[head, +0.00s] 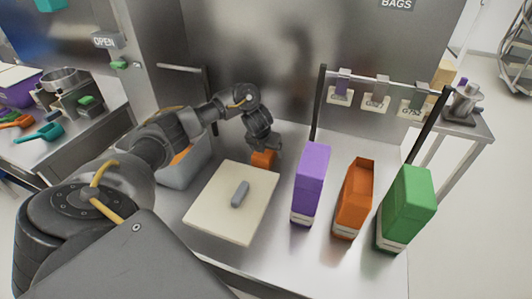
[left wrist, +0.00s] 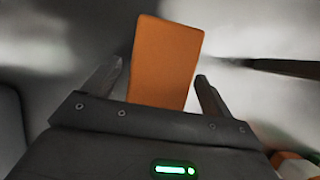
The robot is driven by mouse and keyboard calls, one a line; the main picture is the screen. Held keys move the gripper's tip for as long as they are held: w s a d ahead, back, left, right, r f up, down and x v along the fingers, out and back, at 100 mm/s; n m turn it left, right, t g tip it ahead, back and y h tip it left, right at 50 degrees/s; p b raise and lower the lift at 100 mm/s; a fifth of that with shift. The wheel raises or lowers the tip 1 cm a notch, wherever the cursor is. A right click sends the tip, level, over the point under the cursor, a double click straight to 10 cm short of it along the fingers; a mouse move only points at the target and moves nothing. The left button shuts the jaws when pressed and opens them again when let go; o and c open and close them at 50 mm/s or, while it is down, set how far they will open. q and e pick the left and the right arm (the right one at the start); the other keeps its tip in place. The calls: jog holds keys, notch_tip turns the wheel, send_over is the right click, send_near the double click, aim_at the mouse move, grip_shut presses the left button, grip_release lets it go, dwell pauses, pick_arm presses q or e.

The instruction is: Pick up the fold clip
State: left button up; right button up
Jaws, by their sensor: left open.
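A small grey bar-shaped piece (head: 240,194) lies on the pale square board (head: 212,210). It may be the fold clip; I cannot tell for sure. My left gripper (head: 264,148) is open and points down at the back of the table, just behind the board. An orange block (head: 263,159) is right below it. In the left wrist view the orange block (left wrist: 164,62) shows between the two spread fingers of my left gripper (left wrist: 158,85), with gaps on both sides. My right gripper is not in view.
A purple bag (head: 310,185), an orange open-topped bag (head: 353,200) and a green bag (head: 406,208) stand in a row right of the board. A rail (head: 385,81) with hanging coloured clips and cards is behind them. A grey bin (head: 183,165) stands left of the board.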

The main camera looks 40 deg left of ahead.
pick_arm(q)
jog(key=c, duration=1.1)
jog(key=shift+o, duration=0.2)
notch_tip(320, 180, up, 5)
jog(key=shift+a+f+p, duration=0.1)
jog(key=shift+p, duration=0.9)
jog(key=s+d+r+p, duration=0.3)
jog(key=s+r+p, duration=0.3)
jog(key=s, duration=0.8)
notch_tip(320, 180, up, 3)
jog(key=shift+f, duration=0.15)
